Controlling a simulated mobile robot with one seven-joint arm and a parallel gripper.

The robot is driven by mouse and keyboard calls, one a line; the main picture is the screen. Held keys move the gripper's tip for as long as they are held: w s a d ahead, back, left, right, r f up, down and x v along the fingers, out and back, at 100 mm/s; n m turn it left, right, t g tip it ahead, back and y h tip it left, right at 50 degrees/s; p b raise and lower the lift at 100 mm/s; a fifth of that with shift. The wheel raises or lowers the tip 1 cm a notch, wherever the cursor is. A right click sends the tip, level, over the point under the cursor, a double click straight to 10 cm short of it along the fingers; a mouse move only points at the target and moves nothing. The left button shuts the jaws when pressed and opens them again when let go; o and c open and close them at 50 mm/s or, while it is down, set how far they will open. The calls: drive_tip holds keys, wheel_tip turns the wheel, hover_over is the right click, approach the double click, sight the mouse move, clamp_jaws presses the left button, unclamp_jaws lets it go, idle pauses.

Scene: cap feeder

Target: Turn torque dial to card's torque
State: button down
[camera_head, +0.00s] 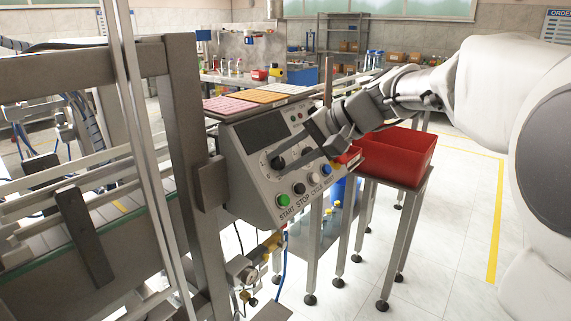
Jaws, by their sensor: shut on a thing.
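The grey sloped control panel (240,170) stands left of centre in the head view, with a dark screen (264,131) on its face. My gripper (284,160) reaches in from the right, with its dark fingers at the panel face just below the screen. It is shut on a dark dial (277,162), which the fingers largely hide. The dial's pointer and scale are too small and covered to read. I cannot make out a torque card or its value.
Green (284,200), black (299,188), white and blue buttons line the panel's lower edge. Coloured trays (258,96) lie on top. A red bin (398,153) stands on a metal stand to the right. A metal frame (190,150) and conveyor are close on the left.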

drive_tip(key=n+h+b, duration=0.1)
drive_tip(key=n+b, duration=0.1)
drive_tip(key=n, duration=0.3)
drive_tip(key=shift+f, duration=0.1)
drive_tip(key=shift+a+n+t+h+b, duration=0.1)
drive_tip(key=shift+n+t+h+b, duration=0.35)
drive_tip(key=shift+n+b, duration=1.2)
drive_tip(key=shift+n+p, duration=0.4)
drive_tip(key=shift+n, duration=0.25)
drive_tip(key=c, duration=0.6)
unclamp_jaws()
drive_tip(key=p+v, duration=0.5)
drive_tip(key=v, duration=1.2)
drive_tip(key=shift+r, duration=0.5)
